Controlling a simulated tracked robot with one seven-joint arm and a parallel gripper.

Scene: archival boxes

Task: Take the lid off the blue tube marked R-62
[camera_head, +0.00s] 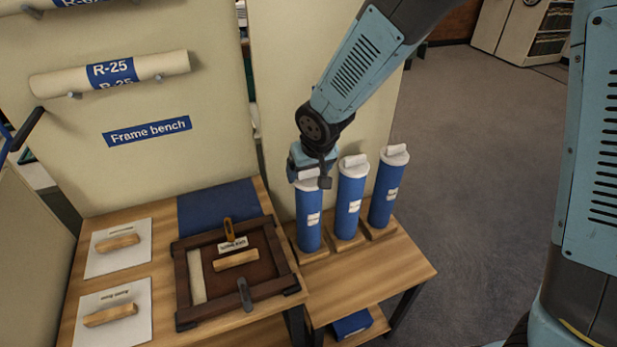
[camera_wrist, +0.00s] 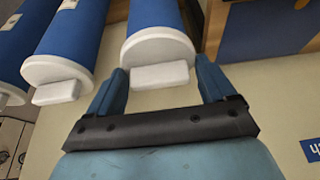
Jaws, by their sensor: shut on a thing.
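Three blue tubes with white lids stand upright in a row on wooden bases: a left tube (camera_head: 308,232), a middle tube (camera_head: 349,210) and a right tube (camera_head: 386,195). Their small white labels are too small to read, so I cannot tell which is R-62. My gripper (camera_head: 310,180) is over the top of the left tube. In the wrist view, my gripper (camera_wrist: 160,82) is shut on the white block handle (camera_wrist: 160,76) of this tube's lid (camera_wrist: 158,47), one finger on each side. The lid appears seated on the tube.
The middle lid (camera_head: 353,162) and right lid (camera_head: 394,155) stand close beside my gripper. A wooden frame (camera_head: 183,278) with a brown panel lies on the bench at left. A beige panel (camera_head: 275,120) rises behind the tubes. The floor at right (camera_head: 470,160) is clear.

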